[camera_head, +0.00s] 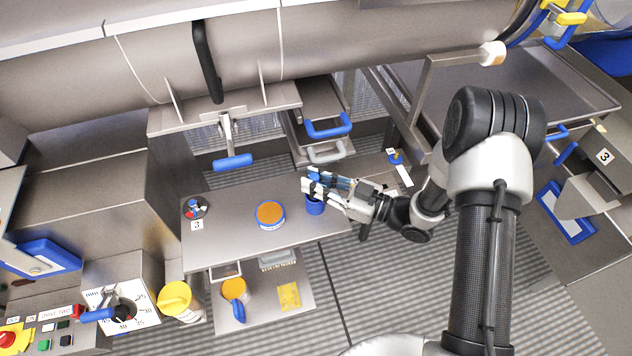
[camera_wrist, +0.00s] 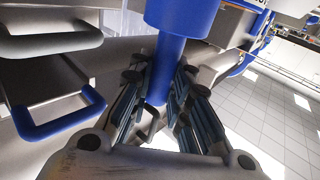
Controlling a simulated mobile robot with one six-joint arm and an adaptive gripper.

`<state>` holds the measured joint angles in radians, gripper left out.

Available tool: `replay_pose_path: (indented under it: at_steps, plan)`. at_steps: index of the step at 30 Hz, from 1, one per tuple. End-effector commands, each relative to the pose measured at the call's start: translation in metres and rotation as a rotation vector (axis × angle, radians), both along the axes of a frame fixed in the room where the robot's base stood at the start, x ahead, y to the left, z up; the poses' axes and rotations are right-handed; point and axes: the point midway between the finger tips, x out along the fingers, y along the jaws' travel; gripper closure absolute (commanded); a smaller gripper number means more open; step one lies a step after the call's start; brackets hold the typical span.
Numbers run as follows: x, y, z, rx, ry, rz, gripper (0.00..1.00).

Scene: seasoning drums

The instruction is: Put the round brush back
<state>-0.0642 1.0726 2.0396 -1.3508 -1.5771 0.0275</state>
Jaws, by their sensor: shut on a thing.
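My gripper (camera_head: 318,188) is above the right part of the steel table (camera_head: 235,243). Its fingers are shut on a blue round piece, which I take to be the round brush (camera_head: 315,207). In the wrist view the brush (camera_wrist: 180,18) shows as a wide blue cylinder with a narrower blue shaft between the finger pads (camera_wrist: 158,100). Its bristles cannot be made out. In the head view its blue part is below the fingers, over the tabletop; whether it touches the table I cannot tell.
A blue-rimmed round tub with orange contents (camera_head: 270,214) stands mid-table. A small round holder (camera_head: 195,207) labelled 3 is at the table's left end. A lower shelf (camera_head: 262,300) holds an orange-filled scoop and a yellow cloth. A yellow-lidded container (camera_head: 176,298) stands left.

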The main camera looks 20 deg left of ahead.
Motion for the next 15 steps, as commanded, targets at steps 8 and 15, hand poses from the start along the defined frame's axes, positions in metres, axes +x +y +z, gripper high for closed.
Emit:
replay_pose_path:
  at_steps: [8, 15]
  plan:
    - [-0.0001, 0.0, -0.003, 0.0, 0.001, 0.0, 0.76]
    - [-0.0001, 0.0, -0.0028, 0.0, 0.001, 0.0, 0.62]
